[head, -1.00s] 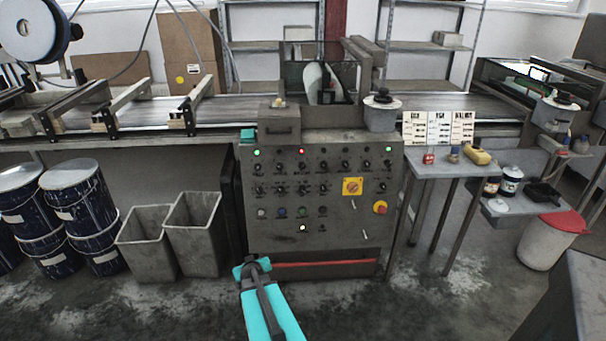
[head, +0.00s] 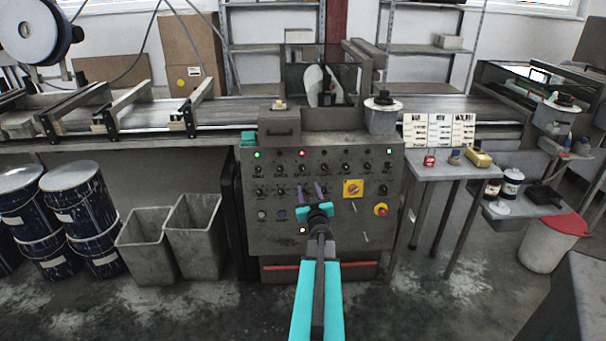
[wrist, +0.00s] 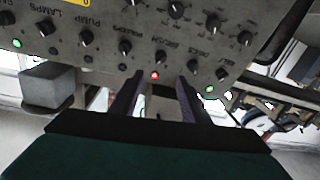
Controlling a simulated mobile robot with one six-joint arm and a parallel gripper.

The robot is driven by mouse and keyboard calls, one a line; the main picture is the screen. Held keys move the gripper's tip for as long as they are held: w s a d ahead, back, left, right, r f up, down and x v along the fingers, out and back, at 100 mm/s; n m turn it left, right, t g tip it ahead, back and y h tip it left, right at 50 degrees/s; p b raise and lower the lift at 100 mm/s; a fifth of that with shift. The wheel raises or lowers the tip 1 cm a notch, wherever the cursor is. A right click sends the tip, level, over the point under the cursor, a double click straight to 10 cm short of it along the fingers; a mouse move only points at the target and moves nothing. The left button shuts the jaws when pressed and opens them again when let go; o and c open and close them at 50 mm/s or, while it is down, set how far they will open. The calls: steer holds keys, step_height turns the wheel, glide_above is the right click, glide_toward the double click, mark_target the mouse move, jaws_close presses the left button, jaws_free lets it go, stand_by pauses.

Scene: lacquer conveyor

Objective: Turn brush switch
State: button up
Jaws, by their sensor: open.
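The grey control panel (head: 268,235) carries rows of black rotary knobs. In the wrist view the panel is upside down. The label that seems to read BRUSH belongs to the brush switch (wrist: 159,56), a black knob beside a red lamp (wrist: 154,76). In the head view this looks like the upper-row switch (head: 302,167) under the red lamp. My gripper (head: 309,186) is open and empty, its two purple fingers pointing at the panel. In the wrist view its fingertips (wrist: 158,78) lie on either side of the red lamp, apart from the knob as far as I can tell.
Neighbouring knobs sit close on both sides, with a lower knob row (wrist: 176,9) near. A yellow-backed red switch (head: 353,188) and a red emergency button (head: 380,209) are to the right. Grey bins (head: 193,235) stand left, a small table (head: 428,164) right.

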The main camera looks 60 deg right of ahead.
mark_target(303, 170)
steer(key=shift+w+d, duration=0.1)
stand_by(0.3)
steer(key=shift+p+x, duration=0.9)
steer(key=shift+x, duration=5.85)
steer(key=shift+c, duration=0.3)
